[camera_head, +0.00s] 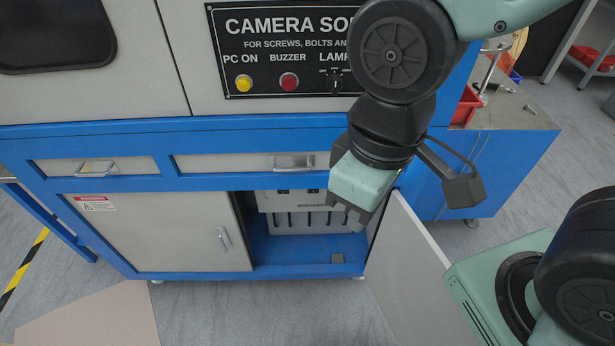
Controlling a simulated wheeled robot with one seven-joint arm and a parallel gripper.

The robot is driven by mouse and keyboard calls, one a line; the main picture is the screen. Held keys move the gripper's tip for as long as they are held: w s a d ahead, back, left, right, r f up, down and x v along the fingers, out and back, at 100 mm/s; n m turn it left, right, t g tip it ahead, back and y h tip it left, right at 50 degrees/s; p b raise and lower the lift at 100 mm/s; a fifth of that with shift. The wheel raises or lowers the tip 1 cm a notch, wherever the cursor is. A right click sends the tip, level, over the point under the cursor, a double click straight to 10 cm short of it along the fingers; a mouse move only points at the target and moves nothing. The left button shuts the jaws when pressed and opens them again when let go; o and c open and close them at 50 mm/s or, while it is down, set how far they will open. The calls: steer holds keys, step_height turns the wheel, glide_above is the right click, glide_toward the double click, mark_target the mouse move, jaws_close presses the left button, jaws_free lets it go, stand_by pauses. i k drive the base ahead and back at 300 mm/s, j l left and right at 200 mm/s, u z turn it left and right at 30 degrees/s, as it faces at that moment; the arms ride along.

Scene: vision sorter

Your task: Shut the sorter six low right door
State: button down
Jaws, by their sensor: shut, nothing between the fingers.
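The low right door (420,275) of the blue and grey sorter (120,140) stands wide open, swung out toward me from the right side of the lower compartment (300,250). My gripper (352,222) is shut and empty. It points down in front of the right part of the open compartment, to the left of the door's hinge side. I cannot tell whether it touches the door. The near end of the door is partly hidden by my own body at the lower right. The low left door (165,232) is shut and has a metal handle (224,240).
Two shut drawers with handles (95,168) (293,162) sit above the doors. The control panel (285,50) has a yellow button, a red button and a knob. Grey floor (270,312) is free in front of the compartment. Red bins (468,104) stand at the right.

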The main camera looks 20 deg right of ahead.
mark_target(405, 267)
steer(key=z, duration=0.25)
steer(key=l, duration=1.2)
steer(key=l+u, duration=0.2)
steer(key=l, duration=0.45)
steer(key=l+u, duration=0.2)
steer(key=l, duration=0.5)
steer(key=k+l+u, duration=0.2)
steer(key=l, duration=0.45)
steer(key=u, duration=1.15)
steer(key=k+z, duration=0.15)
steer(key=z, duration=0.5)
